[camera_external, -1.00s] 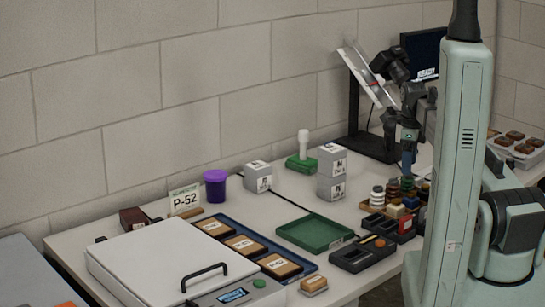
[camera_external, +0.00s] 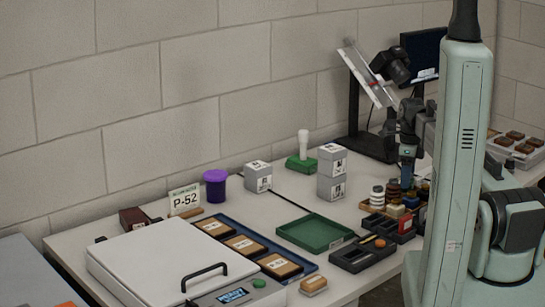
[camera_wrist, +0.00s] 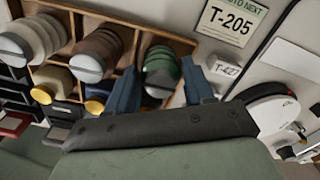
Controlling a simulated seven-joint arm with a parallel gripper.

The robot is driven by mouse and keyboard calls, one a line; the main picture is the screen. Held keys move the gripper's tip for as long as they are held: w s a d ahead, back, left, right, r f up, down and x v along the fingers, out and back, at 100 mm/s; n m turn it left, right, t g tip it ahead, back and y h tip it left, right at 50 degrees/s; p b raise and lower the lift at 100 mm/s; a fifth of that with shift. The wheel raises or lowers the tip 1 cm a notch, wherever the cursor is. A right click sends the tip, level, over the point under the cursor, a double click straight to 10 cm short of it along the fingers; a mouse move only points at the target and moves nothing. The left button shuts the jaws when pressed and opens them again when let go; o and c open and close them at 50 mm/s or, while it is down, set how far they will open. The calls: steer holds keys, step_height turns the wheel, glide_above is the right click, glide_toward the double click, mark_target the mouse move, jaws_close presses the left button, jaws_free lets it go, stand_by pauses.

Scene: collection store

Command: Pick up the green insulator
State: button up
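The green insulator (camera_wrist: 160,72) is a ribbed, rounded piece with a grey end. In the wrist view it sits at the right end of a wooden compartment rack (camera_wrist: 150,38). My gripper (camera_wrist: 162,88) is open, its two blue fingers apart, one to the left and one to the right of the green insulator in the picture. I cannot tell whether either finger touches it. In the external view my gripper (camera_external: 407,170) points down over the back of the rack, and the green insulator cannot be made out clearly there.
Beside it in the rack are a brown insulator (camera_wrist: 95,55) and a white insulator (camera_wrist: 32,40), with smaller pieces in front. A T-205 card (camera_wrist: 232,22) stands behind. A green tray (camera_external: 315,232) and a dark tray (camera_external: 362,254) lie to the left on the table.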

steer(key=c, duration=0.7)
steer(key=shift+r, duration=0.1)
